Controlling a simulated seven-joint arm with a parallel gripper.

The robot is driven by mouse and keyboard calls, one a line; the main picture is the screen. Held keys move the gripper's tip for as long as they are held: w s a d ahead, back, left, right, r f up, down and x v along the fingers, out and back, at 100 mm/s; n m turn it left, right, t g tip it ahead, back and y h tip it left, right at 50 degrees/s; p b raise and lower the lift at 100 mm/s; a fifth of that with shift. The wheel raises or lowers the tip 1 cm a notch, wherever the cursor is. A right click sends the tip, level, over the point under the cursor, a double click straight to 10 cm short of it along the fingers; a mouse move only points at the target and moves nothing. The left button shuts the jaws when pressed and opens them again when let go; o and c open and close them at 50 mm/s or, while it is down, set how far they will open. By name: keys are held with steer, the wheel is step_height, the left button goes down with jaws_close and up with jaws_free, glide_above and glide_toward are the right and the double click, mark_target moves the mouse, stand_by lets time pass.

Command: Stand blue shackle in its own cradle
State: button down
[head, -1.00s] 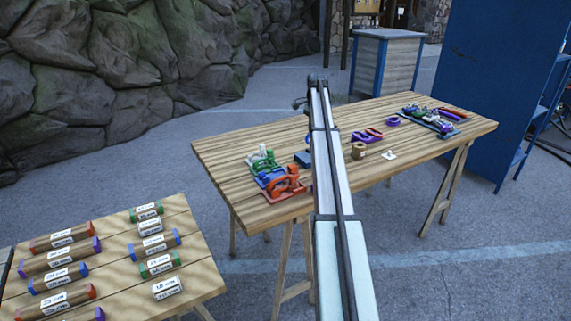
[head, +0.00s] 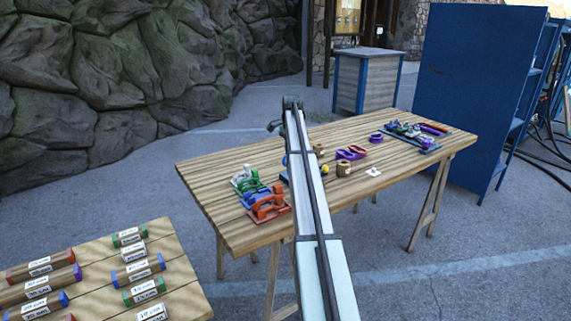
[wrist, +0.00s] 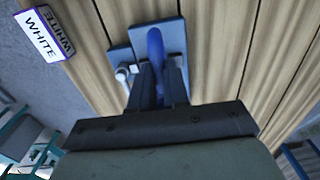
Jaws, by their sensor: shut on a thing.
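In the wrist view my gripper (wrist: 160,82) is shut on the blue shackle (wrist: 155,44), which sticks out past the fingertips. Its far end overlaps a blue-grey plate (wrist: 175,32) on the wooden table; I cannot tell whether it touches the plate or stands in a cradle. A small white-topped piece (wrist: 122,73) sits on the plate's left part, beside my left finger.
A tag reading WHITE (wrist: 45,32) lies at the wrist view's upper left. On the wooden table (head: 215,175), green (head: 247,182) and orange (head: 268,202) pieces stand left, purple pieces (head: 350,153) and a tan spool (head: 343,169) right of my arm. More coloured pieces (head: 415,130) stand farther right.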

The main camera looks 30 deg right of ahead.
steer(key=s+a, duration=0.2)
steer(key=a, duration=0.7)
steer(key=s+a, duration=0.2)
steer(key=a, duration=0.8)
steer(key=shift+s+a+f, duration=0.15)
steer(key=shift+s+a, duration=0.05)
steer(key=shift+f, duration=0.1)
steer(key=shift+f, duration=2.9)
steer(key=shift+f, duration=0.4)
steer(key=c, duration=1)
jaws_free()
steer(key=shift+c, duration=0.2)
